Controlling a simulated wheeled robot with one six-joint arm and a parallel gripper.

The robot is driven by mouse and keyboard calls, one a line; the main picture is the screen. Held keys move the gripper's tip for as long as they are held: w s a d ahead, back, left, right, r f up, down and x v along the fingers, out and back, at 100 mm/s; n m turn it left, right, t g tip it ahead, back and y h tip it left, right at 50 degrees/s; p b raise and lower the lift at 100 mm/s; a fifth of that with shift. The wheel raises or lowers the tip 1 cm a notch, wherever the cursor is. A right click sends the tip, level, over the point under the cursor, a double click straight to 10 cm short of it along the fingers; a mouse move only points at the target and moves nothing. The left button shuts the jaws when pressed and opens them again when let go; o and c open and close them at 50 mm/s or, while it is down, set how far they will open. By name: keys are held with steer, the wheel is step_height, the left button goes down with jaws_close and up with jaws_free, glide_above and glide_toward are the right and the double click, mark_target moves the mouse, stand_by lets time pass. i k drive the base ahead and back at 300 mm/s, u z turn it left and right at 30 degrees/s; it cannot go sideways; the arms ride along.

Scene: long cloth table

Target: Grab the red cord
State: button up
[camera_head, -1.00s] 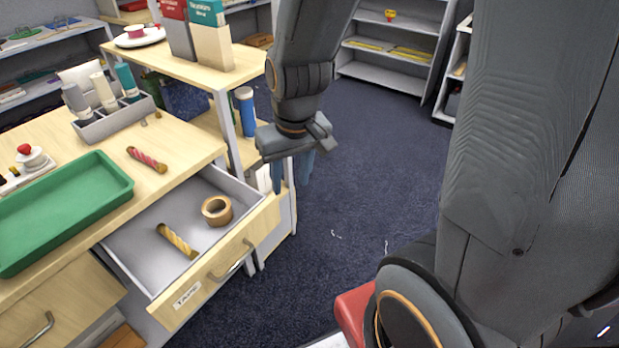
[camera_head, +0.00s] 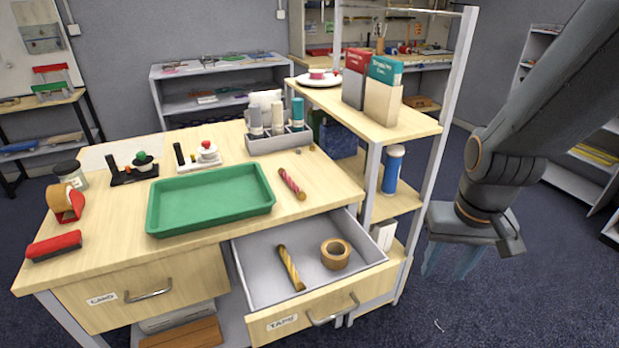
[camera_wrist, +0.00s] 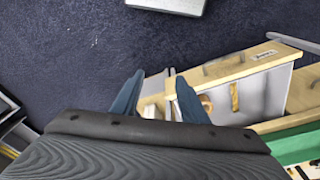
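The red cord (camera_head: 292,184), a short twisted red and pale length, lies on the wooden desk top between the green tray and the desk's right edge. A similar yellow cord (camera_head: 290,268) lies in the open drawer labelled TAPE; it also shows in the wrist view (camera_wrist: 234,96). My gripper (camera_head: 450,262) hangs to the right of the desk and shelf, over the floor, well apart from the red cord. Its blue fingers are spread with nothing between them in the wrist view (camera_wrist: 156,92). I cannot make out the red cord in the wrist view.
The open drawer (camera_head: 252,270) juts out at the front and also holds a brown tape roll (camera_head: 335,254). The green tray (camera_head: 210,198) is left of the cord, a grey bottle caddy (camera_head: 262,146) behind it. A shelf unit (camera_head: 425,128) stands between desk and gripper.

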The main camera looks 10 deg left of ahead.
mark_target(300, 195)
steer(key=u, duration=0.35)
steer(key=i, duration=0.8)
steer(key=u, duration=1.55)
